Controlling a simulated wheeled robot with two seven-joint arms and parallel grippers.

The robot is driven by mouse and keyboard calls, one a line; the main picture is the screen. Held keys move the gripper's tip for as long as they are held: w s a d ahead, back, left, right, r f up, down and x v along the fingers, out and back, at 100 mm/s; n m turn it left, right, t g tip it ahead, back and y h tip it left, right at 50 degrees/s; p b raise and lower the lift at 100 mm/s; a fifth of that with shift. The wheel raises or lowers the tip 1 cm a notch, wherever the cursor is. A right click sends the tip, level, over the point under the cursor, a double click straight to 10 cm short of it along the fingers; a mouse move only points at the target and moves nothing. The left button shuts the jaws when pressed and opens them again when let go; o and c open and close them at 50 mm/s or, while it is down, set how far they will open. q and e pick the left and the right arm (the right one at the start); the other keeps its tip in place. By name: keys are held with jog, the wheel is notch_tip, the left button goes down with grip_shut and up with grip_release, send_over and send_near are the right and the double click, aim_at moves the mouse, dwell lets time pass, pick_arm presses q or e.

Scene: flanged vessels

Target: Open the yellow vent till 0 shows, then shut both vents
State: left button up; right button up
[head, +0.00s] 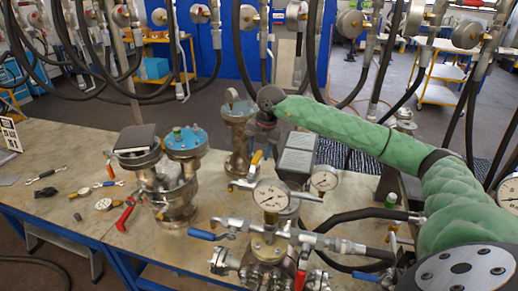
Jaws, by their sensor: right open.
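A yellow-handled valve (256,158), which I take as the yellow vent, is on the pipework behind the large gauge. My right gripper (263,146) hangs from the green-sleeved arm close above this handle; its fingers are small and partly hidden, and I cannot tell if they touch it. It is open. A large round gauge (271,195) faces me, with a smaller gauge (323,178) to its right; their needles are too small to read surely. A red handle (301,277) and blue handles (201,235) sit on the nearer pipework. Which is the other vent is unclear. My left gripper is out of view.
Two flanged vessels, one with a dark box (135,138) and one with a blue top (186,140), stand left on the workbench (60,150). Small tools (48,173) lie further left. A grey box (297,157) stands beside the right gripper.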

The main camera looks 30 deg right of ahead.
jog(key=shift+a+f, duration=0.1)
jog(key=shift+f, duration=0.4)
jog(key=shift+w, duration=0.1)
grip_shut()
